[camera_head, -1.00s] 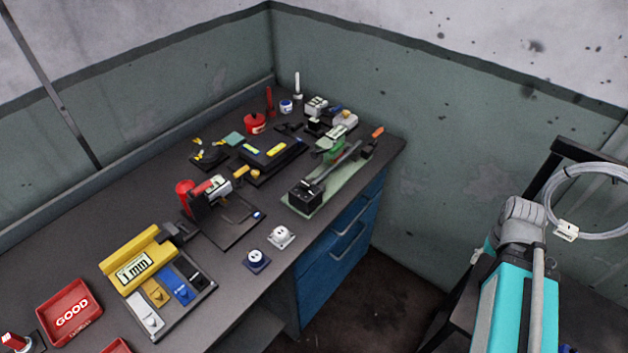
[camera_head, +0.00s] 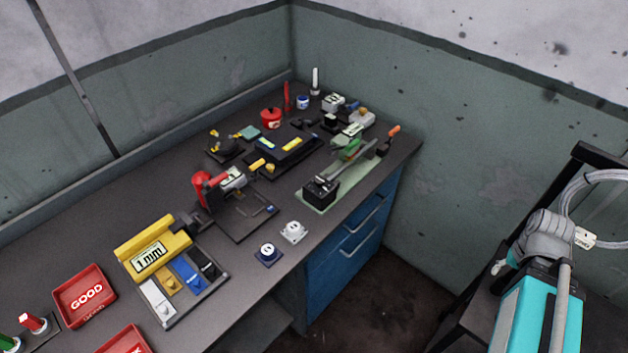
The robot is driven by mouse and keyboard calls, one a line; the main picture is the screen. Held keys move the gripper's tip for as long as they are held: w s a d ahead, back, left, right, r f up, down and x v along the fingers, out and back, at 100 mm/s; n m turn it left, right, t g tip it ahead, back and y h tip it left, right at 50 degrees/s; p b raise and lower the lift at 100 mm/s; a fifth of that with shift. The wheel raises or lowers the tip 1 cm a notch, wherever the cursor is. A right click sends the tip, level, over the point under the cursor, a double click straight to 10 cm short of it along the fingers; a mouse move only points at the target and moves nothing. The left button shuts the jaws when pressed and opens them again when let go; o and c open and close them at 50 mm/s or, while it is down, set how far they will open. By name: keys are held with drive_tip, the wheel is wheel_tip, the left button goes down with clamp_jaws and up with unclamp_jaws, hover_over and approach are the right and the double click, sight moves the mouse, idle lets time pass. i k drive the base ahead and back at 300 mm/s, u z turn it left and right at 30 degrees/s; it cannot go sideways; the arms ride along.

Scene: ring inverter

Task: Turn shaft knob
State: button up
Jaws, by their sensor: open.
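A device on a pale green mat (camera_head: 318,207) stands near the bench's right edge. It has a black block (camera_head: 321,189) at its near end, a long grey bar and a green part (camera_head: 350,148). A fixture with a red round part (camera_head: 203,182) and a pale cylinder (camera_head: 233,179) stands left of it on a dark plate (camera_head: 241,226). I cannot tell which part is the shaft knob; the details are too small. My gripper is not visible, so its place relative to these things does not show.
The dark bench (camera_head: 75,225) runs along the wall above blue drawers (camera_head: 350,240). A yellow "1 mm" block (camera_head: 150,254), a red GOOD tray (camera_head: 85,295) and two small socket-like pieces (camera_head: 293,232) stand on it. A teal body (camera_head: 535,315) and coiled hose fill the lower right.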

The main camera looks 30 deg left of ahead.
sight(319, 181)
drive_tip(key=u, duration=0.05)
drive_tip(key=k, duration=1.7)
drive_tip(key=u, duration=0.9)
drive_tip(key=i, duration=1.6)
drive_tip(key=z, duration=0.1)
